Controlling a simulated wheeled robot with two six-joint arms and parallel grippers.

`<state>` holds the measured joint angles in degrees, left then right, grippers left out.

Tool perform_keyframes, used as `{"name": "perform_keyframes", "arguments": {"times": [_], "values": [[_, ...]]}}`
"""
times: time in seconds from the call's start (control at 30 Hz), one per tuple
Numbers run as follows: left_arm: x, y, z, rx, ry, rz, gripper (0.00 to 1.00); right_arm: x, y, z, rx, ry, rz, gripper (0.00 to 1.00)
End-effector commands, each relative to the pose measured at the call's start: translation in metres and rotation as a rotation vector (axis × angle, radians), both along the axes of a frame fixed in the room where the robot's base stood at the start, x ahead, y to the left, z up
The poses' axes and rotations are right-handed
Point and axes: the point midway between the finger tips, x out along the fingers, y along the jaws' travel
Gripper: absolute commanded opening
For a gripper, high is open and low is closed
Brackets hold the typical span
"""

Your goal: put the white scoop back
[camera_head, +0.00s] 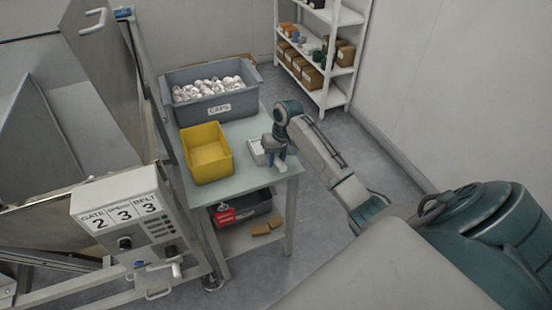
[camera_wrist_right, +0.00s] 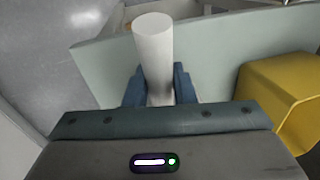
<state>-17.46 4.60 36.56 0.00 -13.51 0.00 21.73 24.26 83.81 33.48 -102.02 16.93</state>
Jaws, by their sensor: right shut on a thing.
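The white scoop shows in the right wrist view as a plain white cylindrical handle (camera_wrist_right: 153,45) standing up between two blue fingers. My right gripper (camera_wrist_right: 158,88) is shut on this handle. In the head view my right gripper (camera_head: 277,157) is over the front right part of the table, and a small white end of the scoop (camera_head: 282,168) shows just below it. A small pale open box (camera_head: 256,151) is directly left of the gripper. The rest of the scoop is hidden, and I cannot tell whether it touches the table. My left gripper is not in view.
A yellow bin (camera_head: 207,173) stands on the pale green table (camera_head: 240,183), left of the small box. A grey crate of white caps (camera_head: 217,111) is at the back. A control box (camera_head: 122,205) is at front left. A dark bin (camera_head: 258,208) is on the lower shelf.

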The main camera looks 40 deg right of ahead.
Motion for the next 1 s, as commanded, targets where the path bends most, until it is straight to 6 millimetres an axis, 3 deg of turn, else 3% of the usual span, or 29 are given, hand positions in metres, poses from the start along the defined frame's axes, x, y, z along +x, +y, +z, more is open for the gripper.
{"name": "perform_keyframes", "arguments": {"times": [0.27, 0.3, 0.4, 0.77, 1.0], "values": [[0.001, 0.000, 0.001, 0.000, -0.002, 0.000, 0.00, 0.000, 0.000, -0.001, 0.000, -0.001, 0.000, 0.00], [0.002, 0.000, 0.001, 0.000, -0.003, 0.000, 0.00, 0.000, 0.000, -0.002, -0.001, 0.000, -0.001, 0.25], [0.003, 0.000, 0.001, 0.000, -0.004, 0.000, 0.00, 0.000, 0.000, -0.002, -0.001, 0.000, 0.000, 0.45], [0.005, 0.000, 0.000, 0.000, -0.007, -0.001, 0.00, 0.000, -0.001, 0.002, -0.002, -0.003, -0.001, 0.45], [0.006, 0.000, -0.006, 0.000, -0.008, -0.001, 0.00, -0.002, -0.009, 0.041, -0.005, -0.005, 0.000, 0.45]]}}
